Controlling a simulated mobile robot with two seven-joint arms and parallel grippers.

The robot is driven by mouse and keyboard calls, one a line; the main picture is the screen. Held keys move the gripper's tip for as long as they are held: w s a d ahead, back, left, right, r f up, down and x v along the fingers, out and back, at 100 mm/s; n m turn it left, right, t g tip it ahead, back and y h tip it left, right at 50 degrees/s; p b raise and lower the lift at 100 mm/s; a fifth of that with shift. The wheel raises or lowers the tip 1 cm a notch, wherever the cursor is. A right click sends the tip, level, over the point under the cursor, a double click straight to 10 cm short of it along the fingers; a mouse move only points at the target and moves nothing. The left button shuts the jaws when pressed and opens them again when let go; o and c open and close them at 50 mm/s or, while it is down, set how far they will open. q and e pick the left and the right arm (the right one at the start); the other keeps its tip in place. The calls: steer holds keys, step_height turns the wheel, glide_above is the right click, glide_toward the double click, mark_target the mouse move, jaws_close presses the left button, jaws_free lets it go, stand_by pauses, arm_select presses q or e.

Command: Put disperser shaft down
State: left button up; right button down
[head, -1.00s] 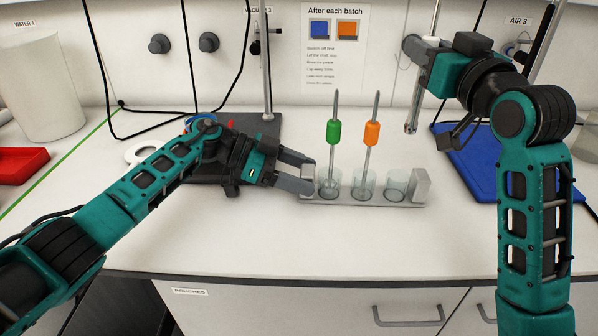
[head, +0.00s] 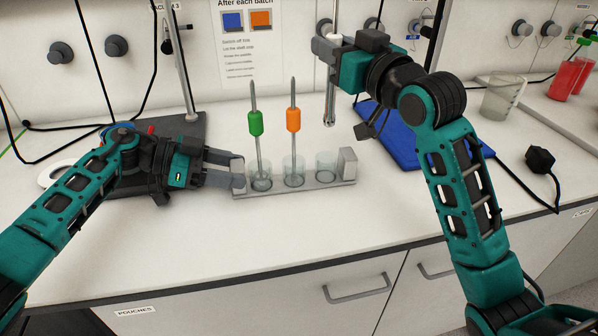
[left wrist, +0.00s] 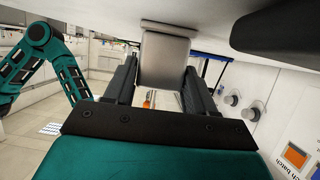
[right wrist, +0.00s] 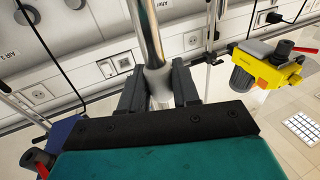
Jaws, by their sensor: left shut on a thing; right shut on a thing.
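My right gripper (head: 326,48) is shut on a metal disperser shaft (head: 331,95), which hangs upright above the bench, behind the rack's right end. In the right wrist view the shaft (right wrist: 147,35) runs between the fingers, with a pale part at the jaws. The rack (head: 305,186) is a grey bar with three clear glass holders. The left holder (head: 261,181) has a shaft with a green collar (head: 255,123). The middle holder (head: 294,174) has one with an orange collar (head: 293,120). The right holder (head: 326,164) is empty. My left gripper (head: 236,172) is shut on the rack's left end block (left wrist: 165,62).
A blue mat (head: 395,132) lies right of the rack. A dark stand base (head: 190,130) with a post is behind my left arm. A glass beaker (head: 502,95) and red containers (head: 566,77) stand at the right. The bench front is clear.

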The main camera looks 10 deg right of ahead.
mark_target(332, 116)
steer(key=shift+d+f+y, duration=0.1)
steer(key=shift+f+y, duration=0.2)
steer(key=shift+f, duration=0.65)
step_height(332, 116, down, 10)
steer(key=shift+r, duration=0.1)
steer(key=shift+f, duration=0.2)
steer(key=c, duration=0.8)
jaws_free()
steer(key=shift+r, duration=0.1)
steer(key=shift+s, duration=0.3)
arm_select(q)
steer(key=shift+r, duration=0.1)
arm_select(e)
steer(key=v, duration=1.1)
steer(key=shift+s+d+r, duration=0.15)
steer(key=shift+s+d, duration=0.05)
steer(key=shift+s, duration=0.05)
